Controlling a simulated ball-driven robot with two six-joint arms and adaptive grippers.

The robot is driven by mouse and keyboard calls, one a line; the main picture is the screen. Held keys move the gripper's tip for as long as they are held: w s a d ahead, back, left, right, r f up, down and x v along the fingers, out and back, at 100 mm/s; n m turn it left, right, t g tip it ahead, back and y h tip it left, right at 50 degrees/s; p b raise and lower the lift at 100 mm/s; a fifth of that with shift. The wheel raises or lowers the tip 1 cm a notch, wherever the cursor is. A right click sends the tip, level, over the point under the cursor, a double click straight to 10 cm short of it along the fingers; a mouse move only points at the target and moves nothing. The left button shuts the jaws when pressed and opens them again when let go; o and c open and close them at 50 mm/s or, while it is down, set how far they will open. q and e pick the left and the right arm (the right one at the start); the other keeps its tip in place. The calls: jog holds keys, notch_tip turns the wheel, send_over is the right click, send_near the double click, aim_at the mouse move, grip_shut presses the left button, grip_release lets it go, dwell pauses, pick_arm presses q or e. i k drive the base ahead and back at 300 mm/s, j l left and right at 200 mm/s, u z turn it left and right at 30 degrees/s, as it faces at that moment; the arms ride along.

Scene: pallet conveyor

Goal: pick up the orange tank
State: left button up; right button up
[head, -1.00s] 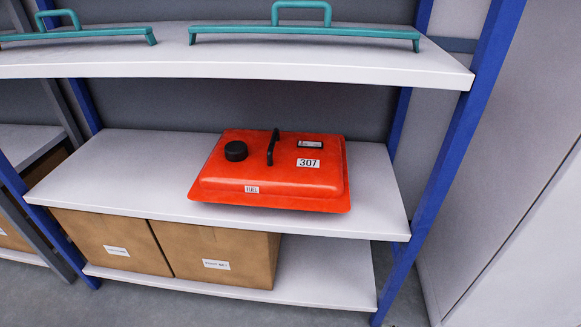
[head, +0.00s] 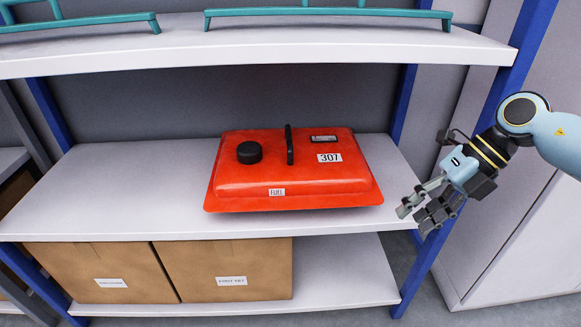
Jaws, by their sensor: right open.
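The orange tank (head: 290,185) lies flat on the middle shelf (head: 110,190) of a rack in the head view. My right gripper (head: 410,217) is open and empty, to the right of the tank near the shelf's right front corner, apart from the tank. My left gripper is not in view.
The upper shelf (head: 270,54) hangs above the tank and holds teal handled bars (head: 328,14). Cardboard boxes (head: 225,270) stand on the bottom shelf. A blue post (head: 515,70) rises at the right. The middle shelf is clear left of the tank.

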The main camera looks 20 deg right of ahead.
aim_at(288, 168)
jog(key=i, duration=1)
